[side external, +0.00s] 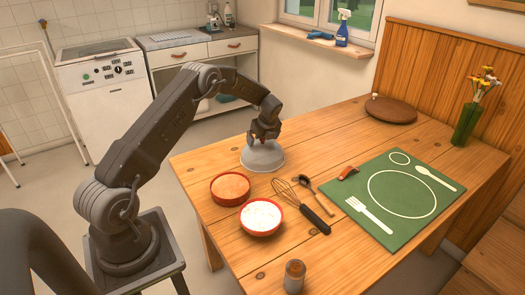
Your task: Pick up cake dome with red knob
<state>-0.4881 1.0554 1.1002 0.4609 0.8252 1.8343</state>
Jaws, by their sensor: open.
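The cake dome (262,156) is a pale grey dome standing on the wooden table, near its back left edge. My gripper (264,138) is directly above the dome's top, pointing down, with its jaws open. I cannot tell whether the fingers touch the dome.
An orange-filled bowl (230,187) and a bowl of white powder (262,217) stand in front of the dome. A whisk (290,195) lies nearby. A green mat (378,225), a brown round board (391,109) and a flower vase (467,122) are to the right.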

